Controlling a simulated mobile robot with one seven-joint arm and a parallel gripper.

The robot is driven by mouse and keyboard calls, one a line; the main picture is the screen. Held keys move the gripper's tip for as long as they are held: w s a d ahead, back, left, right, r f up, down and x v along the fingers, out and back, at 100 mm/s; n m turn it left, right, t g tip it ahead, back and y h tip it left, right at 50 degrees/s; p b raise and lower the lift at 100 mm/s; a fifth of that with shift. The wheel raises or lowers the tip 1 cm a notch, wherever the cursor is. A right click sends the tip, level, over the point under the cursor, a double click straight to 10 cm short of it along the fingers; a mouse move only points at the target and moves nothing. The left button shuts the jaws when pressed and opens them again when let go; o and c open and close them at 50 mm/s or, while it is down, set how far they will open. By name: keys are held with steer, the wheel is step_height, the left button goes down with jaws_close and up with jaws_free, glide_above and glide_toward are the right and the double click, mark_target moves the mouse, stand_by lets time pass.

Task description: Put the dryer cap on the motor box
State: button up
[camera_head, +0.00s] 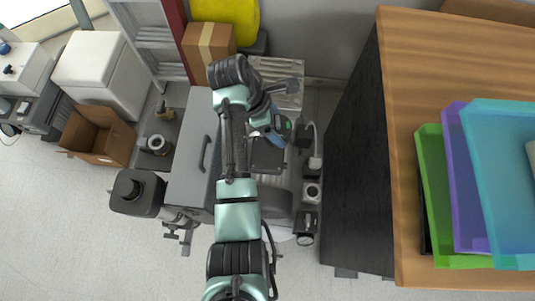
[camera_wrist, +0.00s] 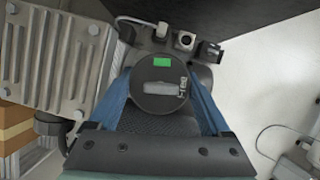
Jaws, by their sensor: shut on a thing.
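The dryer cap (camera_wrist: 158,88) is a round dark disc with a green label and a raised grey bar on its top. My gripper (camera_wrist: 162,80) is shut on it, with a blue finger on each side. In the head view the cap (camera_head: 281,127) shows in part beside my gripper (camera_head: 277,126), above the compressor unit. The large grey box with a dark handle (camera_head: 203,155) lies left of my arm and is partly hidden by it. A dark flat square top (camera_head: 268,156) lies just below the gripper in the picture. I cannot tell which of these is the motor box.
A dark cabinet with a wooden top (camera_head: 440,60) stands close at right, with coloured trays (camera_head: 500,170) on it. Small fittings (camera_head: 312,192) line the gap beside it. A ribbed grey plate (camera_wrist: 62,55) is left of the cap in the wrist view. Open floor (camera_head: 70,220) lies at left.

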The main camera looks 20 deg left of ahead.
steer(key=f, duration=0.2)
steer(key=a+f+n+b, duration=0.1)
steer(key=f, duration=0.2)
steer(key=s+a+f+n+b, duration=0.1)
steer(key=f, duration=0.2)
steer(key=shift+f+t, duration=0.1)
steer(key=shift+t, duration=0.2)
steer(key=shift+f+b, duration=0.65)
steer(key=shift+f, duration=1.35)
steer(key=shift+f, duration=0.15)
steer(key=o, duration=1.3)
steer(key=shift+a+r, duration=0.15)
steer(key=shift+r, duration=0.35)
steer(key=p+v, duration=0.3)
steer(key=v, duration=0.8)
steer(key=shift+s+r, duration=0.2)
